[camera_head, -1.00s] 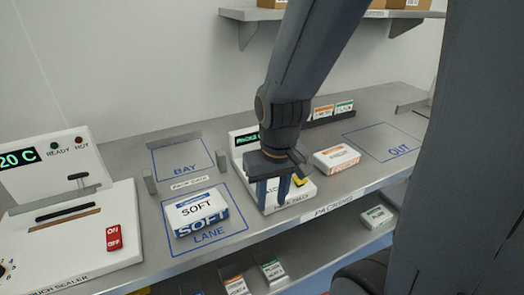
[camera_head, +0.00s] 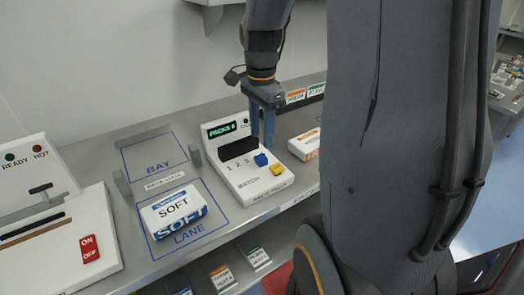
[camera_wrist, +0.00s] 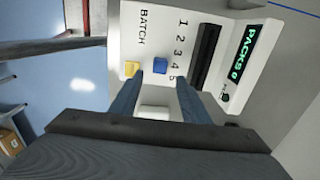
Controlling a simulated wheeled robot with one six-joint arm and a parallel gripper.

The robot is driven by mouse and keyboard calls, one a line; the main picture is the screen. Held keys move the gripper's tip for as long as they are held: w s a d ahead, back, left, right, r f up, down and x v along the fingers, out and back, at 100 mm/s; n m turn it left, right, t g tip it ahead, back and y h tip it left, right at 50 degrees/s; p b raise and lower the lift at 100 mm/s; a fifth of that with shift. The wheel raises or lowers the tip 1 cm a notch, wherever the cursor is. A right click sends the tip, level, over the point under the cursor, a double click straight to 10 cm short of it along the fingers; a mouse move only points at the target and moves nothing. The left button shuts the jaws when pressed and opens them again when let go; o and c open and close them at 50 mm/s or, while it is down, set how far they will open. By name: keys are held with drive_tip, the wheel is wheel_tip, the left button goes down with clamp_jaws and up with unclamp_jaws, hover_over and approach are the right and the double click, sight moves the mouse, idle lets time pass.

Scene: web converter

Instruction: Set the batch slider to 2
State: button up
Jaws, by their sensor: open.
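The white batch panel (camera_head: 243,190) stands on the bench, with a green PACKS display (camera_head: 222,129) at its back and a row of printed numbers. A blue slider knob (camera_head: 261,159) sits at the right part of the row, past the visible 1, 2 and 3. In the wrist view the blue knob (camera_wrist: 160,65) appears beside the 4. A yellow knob or button (camera_head: 278,170) is at the panel's right front. My gripper (camera_head: 262,143) is open and points down just behind the blue knob. In the wrist view its fingertips (camera_wrist: 158,84) are either side of the blue knob's line; contact cannot be told.
A blue-and-white SOFT pack (camera_head: 174,212) lies in the LANE area left of the panel. An orange-and-white pack (camera_head: 305,144) lies just right of my gripper. The sealer (camera_head: 50,235) stands at the far left. The BAY outline (camera_head: 150,155) is empty.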

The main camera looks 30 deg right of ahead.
sight(261, 157)
wheel_tip(261, 157, down, 7)
drive_tip(key=shift+f+p, duration=0.15)
drive_tip(key=shift+p, duration=0.6)
clamp_jaws()
